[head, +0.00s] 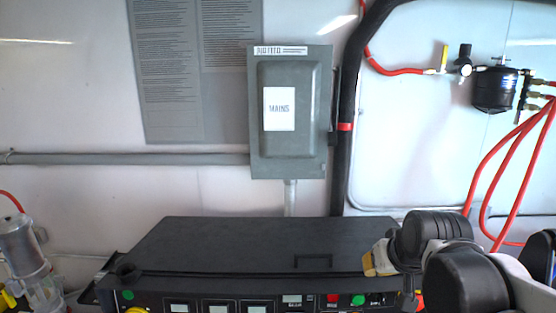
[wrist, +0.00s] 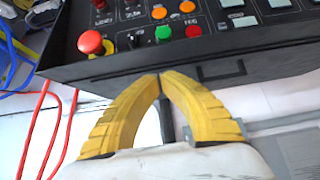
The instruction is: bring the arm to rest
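My gripper (wrist: 160,77) shows in the wrist view with its two yellow fingers curved together and their tips meeting. Nothing shows between the tips. In the head view my gripper (head: 369,268) is partly hidden by my dark arm joints at the lower right, near the right end of the black control console (head: 250,244). The wrist view looks toward the console's button panel (wrist: 205,22), which lies beyond the fingertips. I cannot tell the exact gap between fingers and console.
The console carries a red mushroom button (wrist: 90,42) and several coloured buttons. A grey mains box (head: 290,165) hangs on the wall behind. Red hoses (head: 490,180) hang at the right, and a clear cylinder (head: 24,250) stands at the left. The space above the console looks clear.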

